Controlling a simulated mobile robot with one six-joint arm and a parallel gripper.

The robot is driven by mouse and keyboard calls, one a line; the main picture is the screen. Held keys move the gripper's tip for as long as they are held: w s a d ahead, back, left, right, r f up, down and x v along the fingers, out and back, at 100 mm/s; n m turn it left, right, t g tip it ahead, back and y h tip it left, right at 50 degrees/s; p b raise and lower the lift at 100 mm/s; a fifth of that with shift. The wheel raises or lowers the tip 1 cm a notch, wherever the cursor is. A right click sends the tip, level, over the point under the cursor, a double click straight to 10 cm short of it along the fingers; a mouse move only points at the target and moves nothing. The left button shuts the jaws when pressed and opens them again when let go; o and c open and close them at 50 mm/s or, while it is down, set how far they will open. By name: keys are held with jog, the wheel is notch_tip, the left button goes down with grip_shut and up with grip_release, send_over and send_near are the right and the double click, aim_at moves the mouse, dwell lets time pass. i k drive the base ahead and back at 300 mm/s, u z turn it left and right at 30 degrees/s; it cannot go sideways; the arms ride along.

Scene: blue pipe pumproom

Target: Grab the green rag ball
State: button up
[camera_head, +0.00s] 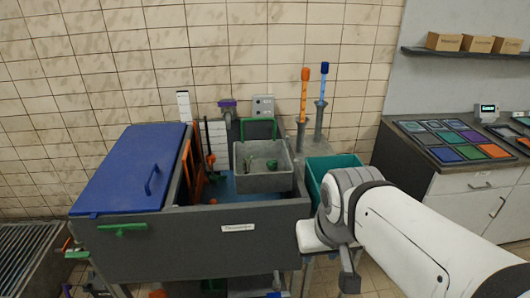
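A small round green thing (271,164) lies in the grey box (265,182) that sits over the tank; it may be the green rag ball, but it is too small to be sure. My white arm reaches in from the lower right. A dark grey part at its end, likely my gripper (349,275), points down in front of the tank's right side, apart from both green things. Its fingers cannot be made out.
The grey tank (190,255) has a blue lid (135,170) on its left part. A teal bin (330,163) stands right of the tank, partly behind my arm. Orange-topped (304,90) and blue-topped (322,85) tools stand upright behind. A counter (450,182) is at the right.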

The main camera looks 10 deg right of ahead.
aim_at(273, 165)
jog(key=u, duration=0.05)
jog(key=i, duration=1)
jog(key=z, duration=0.05)
